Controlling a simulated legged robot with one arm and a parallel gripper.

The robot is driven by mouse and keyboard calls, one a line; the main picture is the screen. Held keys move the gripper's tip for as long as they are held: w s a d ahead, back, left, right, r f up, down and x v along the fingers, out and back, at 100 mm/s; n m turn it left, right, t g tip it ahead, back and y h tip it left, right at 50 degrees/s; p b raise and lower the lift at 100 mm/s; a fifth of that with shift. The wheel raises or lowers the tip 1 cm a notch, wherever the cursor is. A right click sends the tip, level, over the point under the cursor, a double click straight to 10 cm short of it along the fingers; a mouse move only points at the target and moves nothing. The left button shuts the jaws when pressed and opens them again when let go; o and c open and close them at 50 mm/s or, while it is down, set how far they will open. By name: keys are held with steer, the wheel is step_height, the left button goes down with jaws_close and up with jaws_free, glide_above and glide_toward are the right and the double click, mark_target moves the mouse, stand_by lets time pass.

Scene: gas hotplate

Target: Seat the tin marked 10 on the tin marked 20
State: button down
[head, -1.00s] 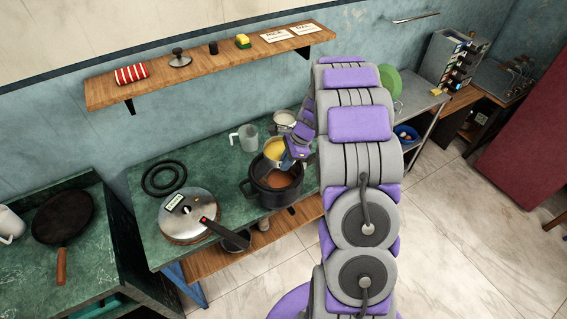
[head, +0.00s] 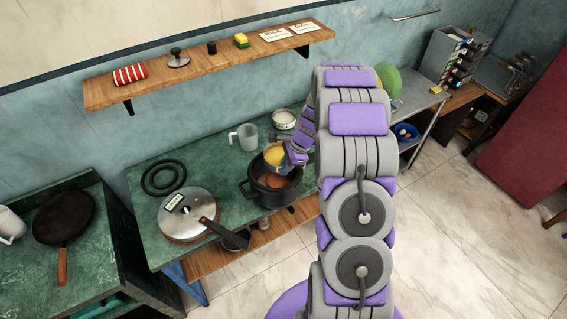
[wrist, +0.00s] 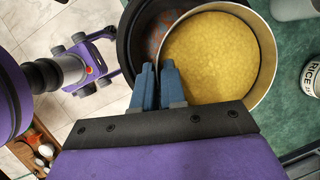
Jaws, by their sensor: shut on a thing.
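My gripper (head: 289,158) is shut on the rim of a round metal tin (head: 274,160) filled with something yellow. The wrist view shows the blue fingers (wrist: 158,88) together at the near left of the tin's rim (wrist: 265,68). The tin is over the back part of a black pot (head: 262,195) with brown contents. The pot's dark edge (wrist: 128,42) shows beside and partly under the tin in the wrist view. I cannot tell whether tin and pot touch. No 10 or 20 marking is readable, and no second matching tin is clearly visible.
A lidded pan (head: 188,212) with a black handle stands left of the pot. A tin marked RICE (wrist: 312,78) is at the wrist view's right. A wall shelf (head: 205,70) hangs above.

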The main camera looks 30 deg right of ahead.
steer(key=shift+d+f, duration=0.2)
steer(key=shift+f, duration=0.35)
steer(key=shift+d+f, duration=0.15)
steer(key=shift+f, duration=0.35)
steer(key=shift+s+a+f, duration=0.2)
steer(key=shift+a+f, duration=0.05)
steer(key=shift+f, duration=0.25)
steer(key=shift+w+a+f, duration=0.1)
steer(key=shift+a+f, duration=0.15)
steer(key=shift+f, duration=0.4)
steer(key=f, duration=0.4)
steer(key=shift+d+f, duration=0.2)
steer(key=shift+d, duration=0.1)
steer(key=shift+a+f, duration=0.1)
steer(key=c, duration=1.2)
jaws_free()
steer(key=shift+w, duration=0.1)
steer(key=shift+o, duration=0.2)
